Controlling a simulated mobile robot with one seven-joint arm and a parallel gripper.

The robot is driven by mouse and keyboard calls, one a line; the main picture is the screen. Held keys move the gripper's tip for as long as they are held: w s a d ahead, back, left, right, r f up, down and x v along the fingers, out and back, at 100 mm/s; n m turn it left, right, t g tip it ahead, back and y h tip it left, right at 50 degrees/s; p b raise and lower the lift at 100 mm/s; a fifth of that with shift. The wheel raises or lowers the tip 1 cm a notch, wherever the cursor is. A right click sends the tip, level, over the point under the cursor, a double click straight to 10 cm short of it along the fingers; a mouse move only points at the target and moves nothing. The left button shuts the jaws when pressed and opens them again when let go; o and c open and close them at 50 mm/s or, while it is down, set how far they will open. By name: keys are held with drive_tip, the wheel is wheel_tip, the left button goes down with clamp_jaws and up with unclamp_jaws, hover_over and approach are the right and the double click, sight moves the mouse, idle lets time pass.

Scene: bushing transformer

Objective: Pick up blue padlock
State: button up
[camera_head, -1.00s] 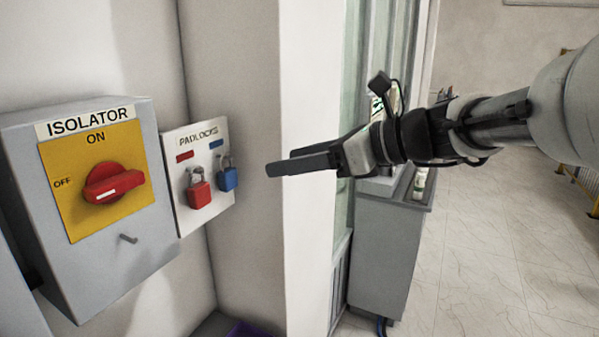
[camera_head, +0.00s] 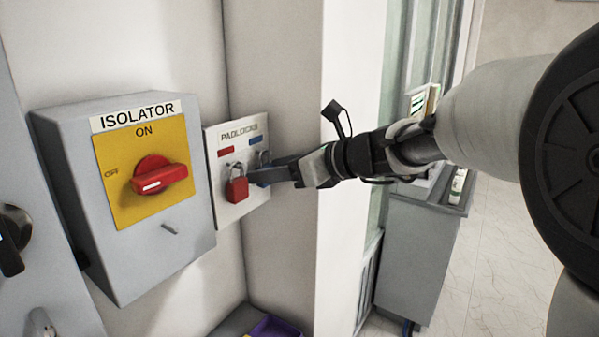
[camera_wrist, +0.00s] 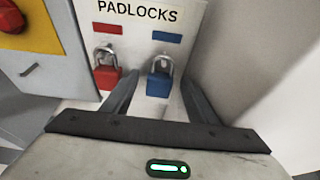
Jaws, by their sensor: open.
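The blue padlock (camera_wrist: 158,84) hangs by its shackle on the white padlock board (camera_wrist: 138,60), under a blue label, in the wrist view. My gripper (camera_wrist: 155,92) is open, with one finger on each side of the blue padlock's lower area. I cannot tell whether the fingers touch it. In the head view my gripper (camera_head: 262,176) reaches the board from the right and hides most of the blue padlock; part of its shackle (camera_head: 264,157) shows. The red padlock (camera_head: 237,188) hangs just left of it; it also shows in the wrist view (camera_wrist: 106,76), outside my left finger.
The grey isolator box (camera_head: 190,250) with a red rotary switch (camera_head: 160,176) stands left of the board. A wall corner (camera_head: 290,240) is right of the board. A purple tray (camera_head: 275,328) sits below. A grey cabinet (camera_head: 420,260) stands further right.

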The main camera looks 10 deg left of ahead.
drive_tip(key=shift+a, duration=0.1)
drive_tip(key=shift+c, duration=0.3)
drive_tip(key=c, duration=1.1)
drive_tip(key=shift+r, duration=0.15)
drive_tip(key=shift+r, duration=0.8)
drive_tip(key=s+d, duration=0.2)
drive_tip(key=d, duration=0.3)
drive_tip(key=s+d, duration=0.2)
drive_tip(key=d, duration=0.4)
drive_tip(key=s+d+b, duration=0.1)
drive_tip(key=s+d, duration=0.2)
drive_tip(key=d, duration=0.2)
drive_tip(key=shift+d+r, duration=0.25)
drive_tip(key=shift+d, duration=0.1)
drive_tip(key=shift+r, duration=0.25)
